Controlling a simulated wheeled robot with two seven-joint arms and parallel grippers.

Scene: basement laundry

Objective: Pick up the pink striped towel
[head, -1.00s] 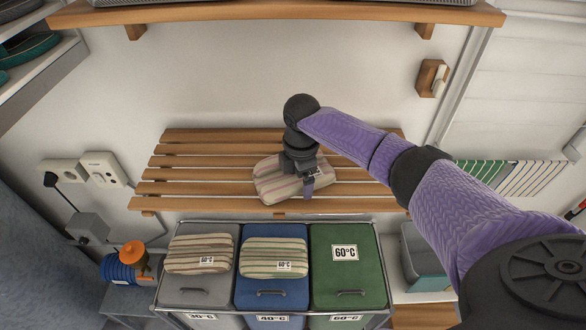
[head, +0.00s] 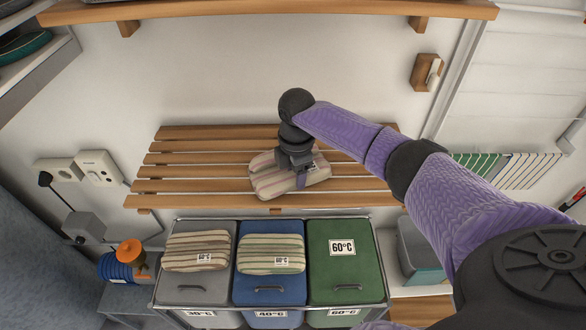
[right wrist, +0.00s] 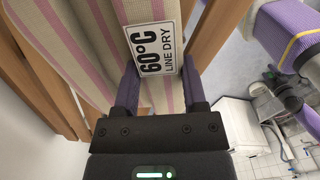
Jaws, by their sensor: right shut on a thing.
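The pink striped towel (head: 265,183) is a folded cream bundle with pink stripes on the slatted wooden shelf. It also fills the upper left of the right wrist view (right wrist: 88,50), with a white "60°C LINE DRY" label (right wrist: 157,48) on it. My right gripper (head: 302,180) comes down on the towel's right part and is shut on it. In the right wrist view its two purple fingers (right wrist: 160,92) stand either side of the towel's edge by the label. Whether the towel is clear of the slats cannot be told. My left gripper is not in view.
Below the shelf (head: 180,158) stand grey (head: 190,289), blue (head: 270,290) and green (head: 345,265) lidded bins. Striped towels lie on the grey bin (head: 197,250) and the blue bin (head: 270,251). An upper wooden shelf (head: 270,12) runs above. The slatted shelf's left part is bare.

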